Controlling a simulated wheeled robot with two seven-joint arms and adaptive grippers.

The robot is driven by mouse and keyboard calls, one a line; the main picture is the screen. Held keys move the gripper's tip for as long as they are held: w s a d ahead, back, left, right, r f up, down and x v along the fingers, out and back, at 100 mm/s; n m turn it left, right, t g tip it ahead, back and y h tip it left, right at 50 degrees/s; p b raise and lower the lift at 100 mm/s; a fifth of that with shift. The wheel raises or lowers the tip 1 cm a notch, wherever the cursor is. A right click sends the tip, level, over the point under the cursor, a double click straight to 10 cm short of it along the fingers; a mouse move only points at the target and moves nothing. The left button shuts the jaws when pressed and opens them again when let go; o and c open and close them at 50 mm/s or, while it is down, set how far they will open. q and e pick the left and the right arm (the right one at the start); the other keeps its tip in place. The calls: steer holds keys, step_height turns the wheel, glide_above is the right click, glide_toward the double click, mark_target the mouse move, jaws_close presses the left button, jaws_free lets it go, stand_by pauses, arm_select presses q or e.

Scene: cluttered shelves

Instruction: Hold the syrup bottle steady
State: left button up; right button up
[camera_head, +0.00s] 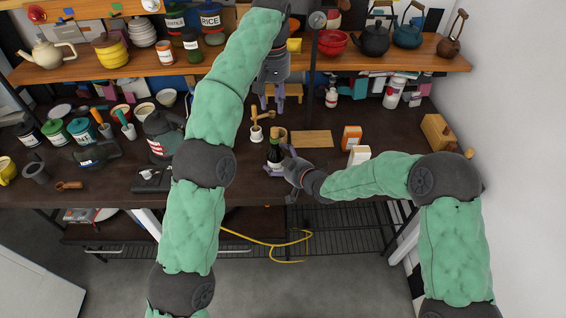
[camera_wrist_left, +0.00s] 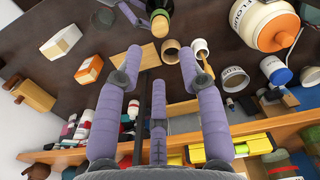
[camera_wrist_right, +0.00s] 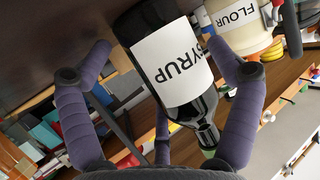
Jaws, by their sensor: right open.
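The syrup bottle (camera_head: 274,153), dark with a white label, stands upright on the dark counter near its front edge. In the right wrist view the syrup bottle (camera_wrist_right: 172,65) lies between the spread fingers, its label facing me. My right gripper (camera_head: 283,168) is open around the bottle's side, with a gap visible at the left finger; contact at the right finger is unclear. My left gripper (camera_head: 272,103) is open and empty, above the counter behind the bottle. In the left wrist view (camera_wrist_left: 160,58) its fingers are spread, with the bottle's top (camera_wrist_left: 159,17) beyond them.
An orange box (camera_head: 351,137) and a white box (camera_head: 359,155) stand to the right. The upper shelf (camera_head: 430,62) holds teapots and bowls.

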mark_target(274, 129)
steer(key=c, duration=1.3)
arm_select(q)
steer(key=m, duration=0.2)
steer(key=a+m+h, duration=0.1)
steer(key=shift+w+a+f+t, duration=0.1)
steer(key=shift+w+t, duration=0.15)
steer(key=shift+t, duration=0.05)
arm_select(e)
steer(key=shift+c, duration=0.2)
arm_select(q)
steer(key=s+a+f+m+t+h, duration=0.2)
steer(key=s+a+m+h, duration=0.15)
steer(key=m, duration=0.75)
steer(key=shift+h, duration=0.35)
steer(key=shift+w+x, duration=0.2)
steer(key=shift+x, duration=2.05)
steer(key=shift+w+x, duration=0.15)
steer(key=shift+x, duration=2.1)
arm_select(e)
steer(key=shift+f, duration=0.1)
arm_select(q)
steer(key=shift+d+r, duration=0.1)
